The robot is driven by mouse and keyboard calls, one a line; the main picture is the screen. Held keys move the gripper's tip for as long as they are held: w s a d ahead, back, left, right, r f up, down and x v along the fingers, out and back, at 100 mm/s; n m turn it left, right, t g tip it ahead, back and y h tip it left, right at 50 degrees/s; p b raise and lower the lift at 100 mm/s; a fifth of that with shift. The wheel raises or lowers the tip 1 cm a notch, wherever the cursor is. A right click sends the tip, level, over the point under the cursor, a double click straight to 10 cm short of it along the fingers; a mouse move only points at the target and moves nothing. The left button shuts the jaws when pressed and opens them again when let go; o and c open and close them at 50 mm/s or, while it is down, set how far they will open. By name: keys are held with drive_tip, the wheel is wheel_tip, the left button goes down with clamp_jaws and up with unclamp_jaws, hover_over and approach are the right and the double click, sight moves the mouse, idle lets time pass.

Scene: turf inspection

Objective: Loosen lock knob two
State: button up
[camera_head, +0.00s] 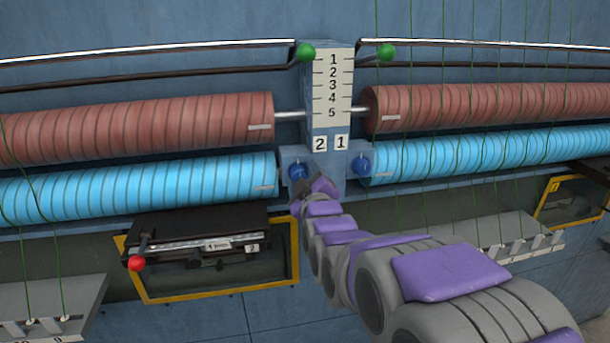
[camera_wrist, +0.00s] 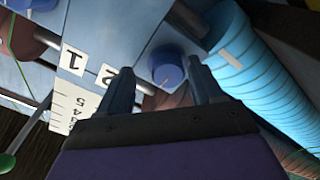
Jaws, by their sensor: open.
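Lock knob two (camera_head: 299,171) is a round blue knob on the left of the blue centre housing, below the "2" label (camera_head: 320,143). In the wrist view the knob (camera_wrist: 167,68) shows between and beyond my two fingertips, with a thin pale line on its face. My gripper (camera_head: 314,186) is open and empty, just right of and below the knob in the head view. In the wrist view its fingers (camera_wrist: 160,72) stand on either side of the knob's image; whether they touch it I cannot tell. A second blue knob (camera_head: 361,163) sits under the "1" label (camera_head: 341,142).
Red rollers (camera_head: 140,128) and light-blue rollers (camera_head: 140,188) flank the housing. A scale plate (camera_head: 333,88) stands above the labels. Green-knobbed levers (camera_head: 306,52) are at the top. A red-knobbed lever (camera_head: 137,263) is lower left. Thin green strands hang at both sides.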

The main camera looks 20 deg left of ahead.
drive_tip(key=shift+w+a+f, duration=0.1)
drive_tip(key=shift+a+f, duration=0.1)
drive_tip(key=shift+a, duration=0.85)
drive_tip(key=shift+c, duration=0.7)
drive_tip(key=shift+d, duration=0.55)
drive_tip(key=c, duration=0.5)
drive_tip(key=shift+r, duration=0.1)
drive_tip(key=c, duration=0.4)
